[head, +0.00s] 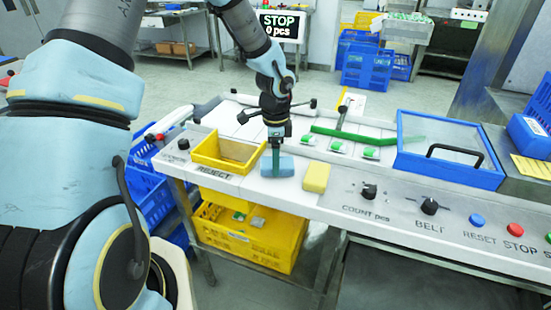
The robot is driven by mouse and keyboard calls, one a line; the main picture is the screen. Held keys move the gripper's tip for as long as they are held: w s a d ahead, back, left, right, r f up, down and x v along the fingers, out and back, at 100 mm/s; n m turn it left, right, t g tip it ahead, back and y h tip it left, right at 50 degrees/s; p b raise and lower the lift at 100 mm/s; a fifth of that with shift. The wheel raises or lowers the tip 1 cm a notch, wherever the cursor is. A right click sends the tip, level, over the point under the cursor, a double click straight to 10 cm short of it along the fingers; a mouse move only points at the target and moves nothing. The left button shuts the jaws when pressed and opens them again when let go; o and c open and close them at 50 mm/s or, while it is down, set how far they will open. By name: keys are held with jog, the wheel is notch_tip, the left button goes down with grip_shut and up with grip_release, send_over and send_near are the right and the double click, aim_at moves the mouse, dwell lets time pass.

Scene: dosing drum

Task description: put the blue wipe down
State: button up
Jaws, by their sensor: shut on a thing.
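The blue wipe (286,165) is a small light-blue block at the white machine's top, between the yellow-framed opening and the yellow block. My gripper (275,165) points straight down at it, with its fingers shut on the wipe. The wipe is at or very close to the white surface (262,188); I cannot tell whether it touches. The fingertips are partly hidden against the wipe.
A yellow block (316,177) lies just right of the wipe. A yellow-framed reject opening (228,152) is to the left. Several green-and-white packs (338,145) lie behind. A blue-framed clear cover (447,150) stands right. Knobs and buttons (429,205) line the front.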

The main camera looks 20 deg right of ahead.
jog(key=o, duration=1.3)
jog(key=shift+f, duration=0.1)
jog(key=shift+c, duration=0.2)
notch_tip(320, 180, up, 12)
jog(key=b, duration=0.1)
jog(key=s+a+n, duration=0.2)
jog(key=a+n, duration=0.8)
jog(key=a, duration=0.5)
jog(key=s+a+n+t, duration=0.1)
jog(key=s+a+n, duration=0.1)
jog(key=a+n, duration=0.9)
jog(key=a, duration=0.3)
jog(key=shift+a+r+t, duration=0.3)
jog(key=shift+a+r, duration=0.1)
jog(key=shift+s, duration=0.1)
